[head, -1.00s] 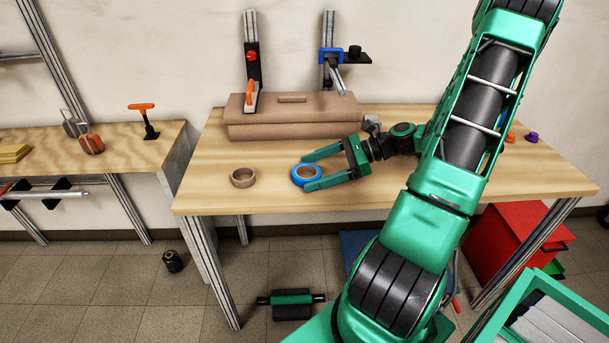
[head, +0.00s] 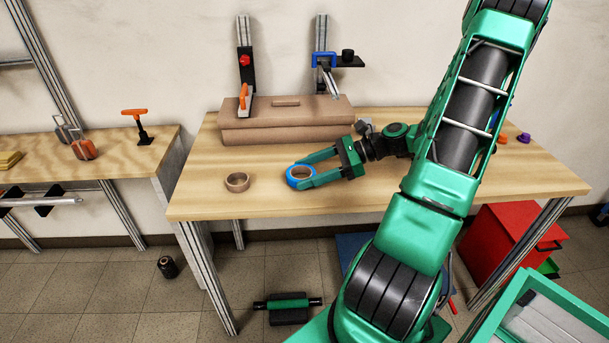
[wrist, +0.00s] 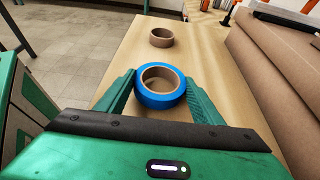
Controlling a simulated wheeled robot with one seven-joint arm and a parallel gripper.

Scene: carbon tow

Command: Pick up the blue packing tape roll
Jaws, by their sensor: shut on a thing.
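The blue packing tape roll (head: 292,183) lies flat on the wooden workbench (head: 400,190), with a brown inner core. It also shows in the wrist view (wrist: 146,98), between the fingertips. My gripper (head: 303,171) reaches in from the right, low over the bench. Its two green fingers are closed on opposite sides of the blue roll, as the wrist view (wrist: 160,94) also shows. I see no clear gap between the roll and the bench. The far edge of the roll extends past the fingertips.
A brown tape roll (head: 237,182) lies on the bench to the left of the blue roll, apart from it. A brown box (head: 290,119) stands behind my gripper near the wall. The bench's front strip is clear. A second bench (head: 110,160) stands at left.

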